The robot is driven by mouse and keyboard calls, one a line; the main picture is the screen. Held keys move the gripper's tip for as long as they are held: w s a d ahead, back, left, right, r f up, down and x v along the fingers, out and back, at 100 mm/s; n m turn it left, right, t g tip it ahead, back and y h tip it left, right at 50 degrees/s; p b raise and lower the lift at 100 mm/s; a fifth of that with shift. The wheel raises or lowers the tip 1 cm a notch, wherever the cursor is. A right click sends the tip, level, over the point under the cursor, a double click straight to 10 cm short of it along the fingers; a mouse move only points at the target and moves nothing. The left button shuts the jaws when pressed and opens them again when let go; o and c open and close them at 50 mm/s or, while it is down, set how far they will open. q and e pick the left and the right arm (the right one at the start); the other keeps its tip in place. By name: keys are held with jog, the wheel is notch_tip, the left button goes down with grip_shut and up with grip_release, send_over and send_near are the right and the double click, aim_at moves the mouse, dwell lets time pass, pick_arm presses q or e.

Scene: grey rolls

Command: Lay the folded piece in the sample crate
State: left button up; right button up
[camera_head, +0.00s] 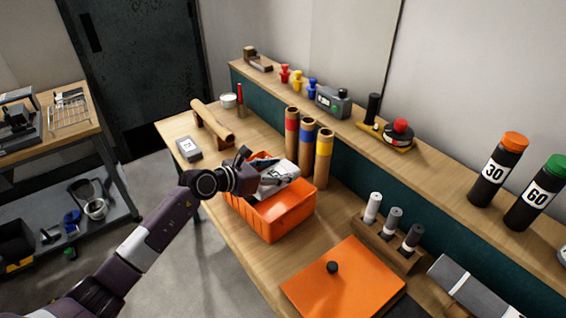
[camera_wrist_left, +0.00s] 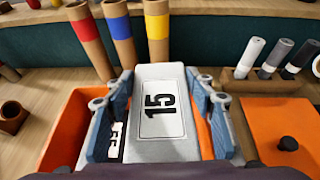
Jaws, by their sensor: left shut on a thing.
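The folded piece (camera_wrist_left: 162,138), light grey with a label reading 15, is between the blue-grey fingers of my left gripper (camera_wrist_left: 160,98), which is shut on it. In the head view, the piece (camera_head: 279,173) is over the orange sample crate (camera_head: 286,216), its near part at the crate's opening. My left gripper (camera_head: 256,173) reaches in from the left over the crate's rim. The crate's wall also shows in the wrist view (camera_wrist_left: 66,125). Whether the piece touches the crate's floor is hidden. My right gripper is out of view.
Three tubes with red, blue and yellow bands (camera_head: 308,145) stand right behind the crate. An orange board (camera_head: 345,285) with a black knob and a wooden rack of small rolls (camera_head: 390,240) are to the right. A grey device (camera_head: 188,149) lies to the left.

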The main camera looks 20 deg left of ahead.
pick_arm(q)
jog(key=shift+w+d+r, duration=0.1)
jog(key=shift+w+r, duration=0.1)
jog(key=shift+w, duration=0.3)
jog(key=shift+w+d+r, duration=0.1)
jog(key=shift+w+r, duration=0.1)
jog(key=shift+w, duration=0.25)
